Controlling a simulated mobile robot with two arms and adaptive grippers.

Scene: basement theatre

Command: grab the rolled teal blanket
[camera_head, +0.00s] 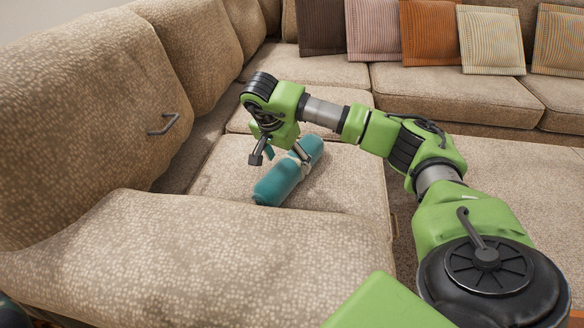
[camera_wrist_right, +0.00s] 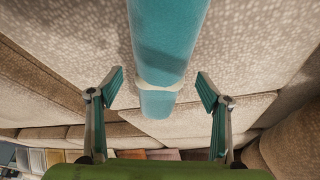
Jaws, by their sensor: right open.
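The rolled teal blanket (camera_head: 278,184) lies on the sofa seat cushion, with a pale band around it. My right gripper (camera_head: 279,154) is open just above the blanket, pointing down, with its fingers hiding part of it. In the right wrist view the blanket (camera_wrist_right: 168,38) runs down from the top edge, and its end lies between the two spread fingers (camera_wrist_right: 160,88). Neither finger visibly touches it; the exact height gap is hard to tell. My left gripper is not in view.
The sofa's padded backrest (camera_head: 75,110) rises at the left, with a small lever (camera_head: 163,124) on it. A thick armrest (camera_head: 190,255) stands in front of the seat. Several cushions (camera_head: 430,32) line the far sofa. The seat around the blanket (camera_head: 345,185) is clear.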

